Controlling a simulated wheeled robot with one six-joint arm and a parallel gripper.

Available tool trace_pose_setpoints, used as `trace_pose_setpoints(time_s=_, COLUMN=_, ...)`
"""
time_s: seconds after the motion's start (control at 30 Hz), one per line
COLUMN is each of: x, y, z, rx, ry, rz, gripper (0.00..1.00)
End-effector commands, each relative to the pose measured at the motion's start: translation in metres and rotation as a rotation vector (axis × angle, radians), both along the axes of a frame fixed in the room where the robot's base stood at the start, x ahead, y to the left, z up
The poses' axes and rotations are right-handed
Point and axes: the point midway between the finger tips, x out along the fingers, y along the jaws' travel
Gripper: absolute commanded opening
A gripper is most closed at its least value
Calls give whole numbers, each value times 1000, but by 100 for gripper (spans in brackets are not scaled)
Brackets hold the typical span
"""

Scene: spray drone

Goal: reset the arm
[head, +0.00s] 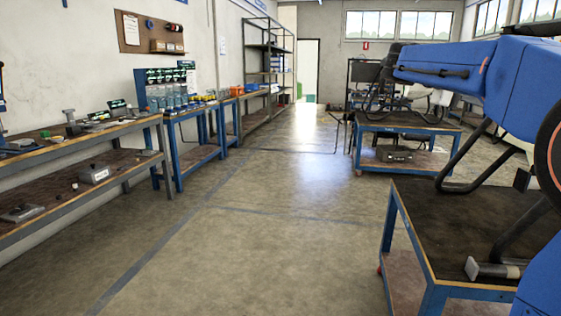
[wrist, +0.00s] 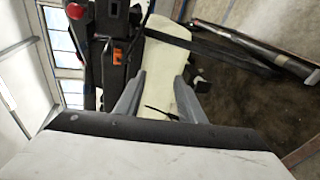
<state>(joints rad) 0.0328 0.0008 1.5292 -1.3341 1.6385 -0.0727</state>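My blue arm reaches in from the right of the head view, raised above the near workbench (head: 420,215). Its fingers cannot be made out there. In the wrist view my gripper (wrist: 160,95) shows two grey fingers spread apart with nothing held between them. Behind the fingers is a cream-white body (wrist: 160,65), seemingly part of a drone. Dark drone parts (wrist: 112,60) with a small orange mark lie left of it. I cannot tell how far the fingers are from these parts.
The near workbench carries dark tubular legs (head: 470,185), partly hidden by my arm. A second bench (head: 400,125) stands behind it with dark and white equipment. A long shelf bench (head: 90,135) with small parts lines the left wall. The floor (head: 270,210) between is clear.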

Motion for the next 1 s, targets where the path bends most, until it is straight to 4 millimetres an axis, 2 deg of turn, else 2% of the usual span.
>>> trace_pose_setpoints(time_s=0.03, x=-14, y=4, z=-15, rx=51, ry=-4, rz=29, gripper=36)
trace_pose_setpoints(time_s=0.27, x=-64, y=34, z=-95, rx=296, ry=-30, rz=148, gripper=36)
trace_pose_setpoints(time_s=0.47, x=-111, y=72, z=-167, rx=510, ry=-74, rz=229, gripper=36)
trace_pose_setpoints(time_s=0.7, x=-170, y=129, z=-251, rx=766, ry=-158, rz=298, gripper=36)
trace_pose_setpoints(time_s=1.0, x=-241, y=205, z=-349, rx=1077, ry=-302, rz=334, gripper=36)
